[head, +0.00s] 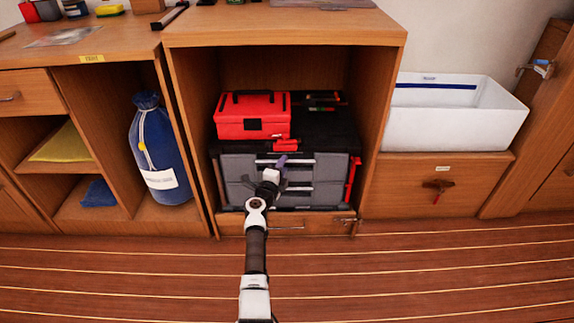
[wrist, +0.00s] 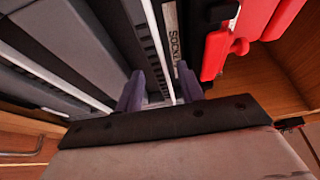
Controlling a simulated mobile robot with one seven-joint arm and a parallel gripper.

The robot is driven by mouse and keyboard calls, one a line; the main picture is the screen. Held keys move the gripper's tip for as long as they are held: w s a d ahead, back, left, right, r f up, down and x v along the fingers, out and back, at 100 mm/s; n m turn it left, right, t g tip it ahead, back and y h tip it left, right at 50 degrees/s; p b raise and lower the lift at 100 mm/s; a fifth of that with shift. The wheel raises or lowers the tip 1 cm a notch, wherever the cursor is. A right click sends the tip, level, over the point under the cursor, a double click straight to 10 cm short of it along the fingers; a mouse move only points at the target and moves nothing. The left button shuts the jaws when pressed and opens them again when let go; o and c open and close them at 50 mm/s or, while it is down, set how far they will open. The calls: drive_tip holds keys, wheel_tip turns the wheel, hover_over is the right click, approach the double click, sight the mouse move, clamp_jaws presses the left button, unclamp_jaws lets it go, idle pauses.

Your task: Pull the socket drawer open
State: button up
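The socket drawer (head: 325,165) is the upper grey drawer of a tool chest inside the wooden cabinet. It looks flush with the chest front. Its pale bar handle (head: 300,161) runs across the front. In the wrist view a label starting "SOCK" (wrist: 172,40) lies beside this handle (wrist: 158,50). My gripper (head: 281,164) is at the middle of the handle. In the wrist view its two purple fingers (wrist: 160,90) stand on either side of the bar, with gaps showing. The gripper is open, and my wrist hides part of the drawer front.
A lower grey drawer (head: 325,192) has its own bar handle. A red toolbox (head: 251,116) sits on the chest. Cabinet side walls (head: 376,120) stand close on both sides. A low wooden drawer (head: 310,222) lies below. The plank floor (head: 400,275) in front is clear.

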drive_tip(key=shift+w, duration=0.1)
clamp_jaws()
idle(0.3)
